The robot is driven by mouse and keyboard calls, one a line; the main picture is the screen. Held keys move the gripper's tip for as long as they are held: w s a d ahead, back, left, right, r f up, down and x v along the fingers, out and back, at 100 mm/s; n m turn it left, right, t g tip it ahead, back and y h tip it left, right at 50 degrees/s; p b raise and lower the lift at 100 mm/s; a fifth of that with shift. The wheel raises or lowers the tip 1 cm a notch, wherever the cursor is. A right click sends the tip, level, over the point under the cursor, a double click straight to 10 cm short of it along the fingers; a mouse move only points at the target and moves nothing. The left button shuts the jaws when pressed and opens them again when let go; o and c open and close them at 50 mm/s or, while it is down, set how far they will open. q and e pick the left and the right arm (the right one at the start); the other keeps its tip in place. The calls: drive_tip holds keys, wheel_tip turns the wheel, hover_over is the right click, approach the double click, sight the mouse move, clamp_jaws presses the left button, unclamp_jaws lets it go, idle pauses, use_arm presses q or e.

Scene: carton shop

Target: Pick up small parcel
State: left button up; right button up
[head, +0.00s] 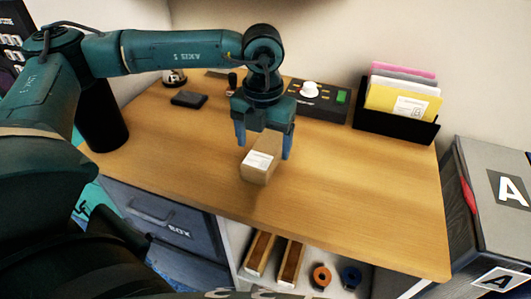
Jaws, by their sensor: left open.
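The small parcel (258,164) is a brown carton box with a white label on top. It rests on the wooden table (345,185) near the front edge, in the middle of the head view. My right gripper is not in view.
A black holder with coloured envelopes (403,97) and a control box with a white knob (318,97) stand at the back. A dark wallet-like object (189,99) lies at the back left. The table right of the parcel is clear. A grey bin marked A (485,190) stands at the right.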

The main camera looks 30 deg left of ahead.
sight(263, 152)
use_arm(q)
drive_tip(key=f, duration=0.4)
drive_tip(key=shift+w+a, duration=0.15)
drive_tip(key=shift+a, duration=0.05)
drive_tip(key=shift+c, duration=0.5)
drive_tip(key=c, duration=1.1)
drive_tip(key=shift+r, duration=0.1)
